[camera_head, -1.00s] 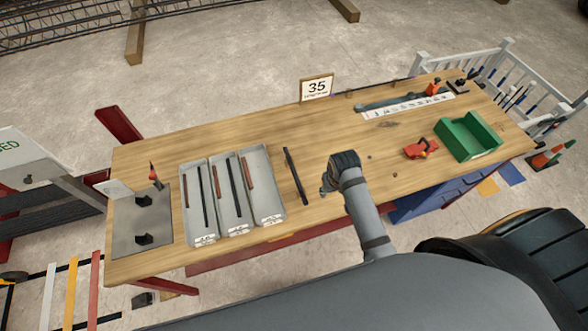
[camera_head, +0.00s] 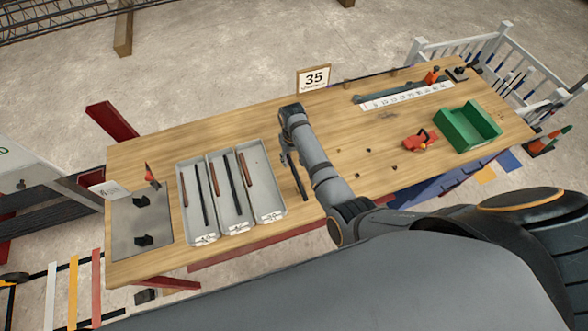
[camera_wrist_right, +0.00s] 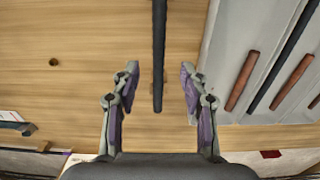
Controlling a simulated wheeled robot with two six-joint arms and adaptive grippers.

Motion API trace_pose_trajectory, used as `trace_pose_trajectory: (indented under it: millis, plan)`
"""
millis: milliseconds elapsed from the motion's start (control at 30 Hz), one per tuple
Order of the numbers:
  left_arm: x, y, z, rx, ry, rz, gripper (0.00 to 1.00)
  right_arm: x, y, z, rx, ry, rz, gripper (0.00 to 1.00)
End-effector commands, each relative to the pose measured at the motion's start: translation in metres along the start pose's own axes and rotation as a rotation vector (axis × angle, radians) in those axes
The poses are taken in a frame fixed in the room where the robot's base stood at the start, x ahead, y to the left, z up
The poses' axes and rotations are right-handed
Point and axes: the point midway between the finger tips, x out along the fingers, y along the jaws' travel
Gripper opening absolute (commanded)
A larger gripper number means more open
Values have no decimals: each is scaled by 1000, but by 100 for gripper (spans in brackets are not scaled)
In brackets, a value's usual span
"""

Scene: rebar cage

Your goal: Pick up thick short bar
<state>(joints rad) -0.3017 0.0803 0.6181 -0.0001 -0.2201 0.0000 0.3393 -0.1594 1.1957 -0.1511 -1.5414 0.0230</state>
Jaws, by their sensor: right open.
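A dark bar (camera_head: 301,184) lies alone on the wooden table, just right of the three grey trays. My right gripper (camera_head: 288,160) is over it and hides part of it in the head view. In the right wrist view the dark bar (camera_wrist_right: 159,50) runs from the top edge down between the two fingers of the open right gripper (camera_wrist_right: 159,72). Clear gaps show on both sides of the bar, so the fingers do not grip it. My left gripper is not in view.
The right tray (camera_head: 280,204) holds a reddish bar; the left tray (camera_head: 183,222) and middle tray (camera_head: 216,217) hold reddish and dark bars. A green bin (camera_head: 468,128) and a red tool (camera_head: 420,141) stand at the right. Sign 35 (camera_head: 313,79) is at the back edge.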

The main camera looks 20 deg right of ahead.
Motion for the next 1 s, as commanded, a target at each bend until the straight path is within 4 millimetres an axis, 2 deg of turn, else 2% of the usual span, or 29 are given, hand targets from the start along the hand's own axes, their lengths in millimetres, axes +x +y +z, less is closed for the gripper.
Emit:
trace_pose_trajectory:
  millis: [267,367,433,567,833,1000]
  plan:
    - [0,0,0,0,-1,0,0,11,0,0,1,1,-1,45]
    - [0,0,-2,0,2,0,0,23,2,2,1,-1,-1,45]
    - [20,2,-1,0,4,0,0,42,2,3,1,2,-1,45]
    - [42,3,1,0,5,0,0,61,2,3,1,2,-1,45]
    - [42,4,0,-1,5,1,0,59,2,3,1,2,-1,45]
    - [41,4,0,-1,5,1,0,59,2,3,1,2,-1,23]
